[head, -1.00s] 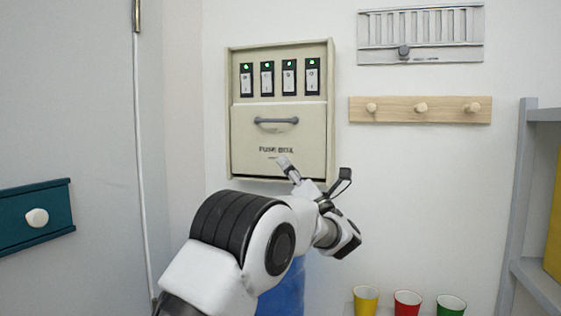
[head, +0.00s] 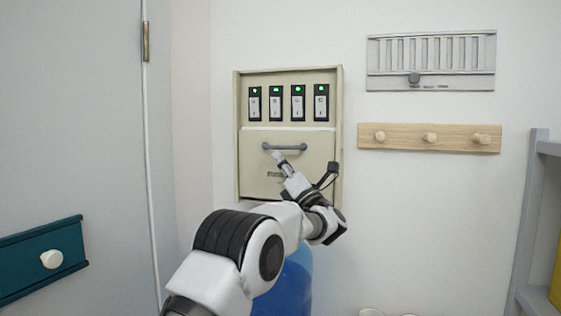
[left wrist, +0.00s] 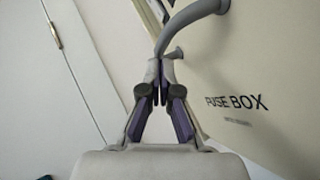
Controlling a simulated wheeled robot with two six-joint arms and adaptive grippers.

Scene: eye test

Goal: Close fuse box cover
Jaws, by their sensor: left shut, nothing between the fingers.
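The beige fuse box (head: 238,110) is on the wall. Its cover (head: 313,165) sits over the lower part and bears a grey handle (head: 290,147). Above it, several switches (head: 298,103) with green lights are exposed. My left gripper (head: 280,158) is at the left part of the handle, just below the bar. In the left wrist view, its fingertips (left wrist: 160,68) are together and empty, close to one end of the handle (left wrist: 192,14); I cannot tell if they touch it. The gripper hides part of the cover's lettering in the head view. My right gripper is not in view.
A wooden peg rail (head: 405,138) and a grey vent (head: 430,62) are on the wall at right. A grey shelf (head: 522,215) stands far right. A blue object (head: 290,285) is partly behind my arm. A teal panel with a knob (head: 25,270) is at left.

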